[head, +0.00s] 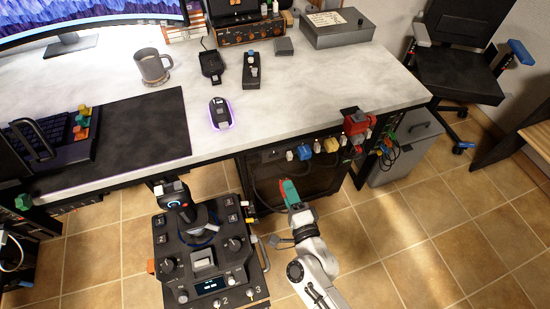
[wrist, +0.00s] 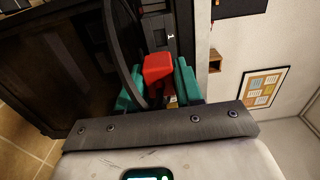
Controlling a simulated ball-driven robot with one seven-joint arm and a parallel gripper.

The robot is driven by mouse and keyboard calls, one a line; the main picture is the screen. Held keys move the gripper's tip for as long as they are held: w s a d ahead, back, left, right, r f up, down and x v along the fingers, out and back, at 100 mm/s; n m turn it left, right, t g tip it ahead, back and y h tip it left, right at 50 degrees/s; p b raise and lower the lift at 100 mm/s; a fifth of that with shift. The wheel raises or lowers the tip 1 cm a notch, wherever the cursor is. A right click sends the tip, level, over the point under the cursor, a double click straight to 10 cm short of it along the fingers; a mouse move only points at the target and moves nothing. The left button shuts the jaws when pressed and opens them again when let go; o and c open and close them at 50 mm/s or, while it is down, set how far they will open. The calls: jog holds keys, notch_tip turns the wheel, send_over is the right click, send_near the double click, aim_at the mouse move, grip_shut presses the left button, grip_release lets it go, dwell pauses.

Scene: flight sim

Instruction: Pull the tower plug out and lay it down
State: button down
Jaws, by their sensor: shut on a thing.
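My gripper (head: 289,187) is in front of the dark tower (head: 266,172) under the desk in the head view. In the wrist view, my gripper's two teal fingers (wrist: 158,88) are shut on a red plug (wrist: 158,66), one on each side. The plug's far end meets or lies close to a dark panel with small grey parts (wrist: 154,25). I cannot tell whether it is still seated there. A black curved cable (wrist: 124,45) passes beside the left finger.
A black control panel with a joystick (head: 207,255) stands left of my arm. The desk (head: 300,85) overhangs the tower, with a red plug-like block (head: 357,122) and several coloured pieces along its front edge. A grey cabinet (head: 405,150) stands right. Tiled floor (head: 420,245) at right is clear.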

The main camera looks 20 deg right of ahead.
jog(key=shift+s, duration=2.95)
jog(key=shift+r, duration=0.1)
notch_tip(320, 180, up, 19)
jog(key=p, duration=1.7)
jog(key=shift+r+p, duration=0.2)
jog(key=shift+p, duration=0.1)
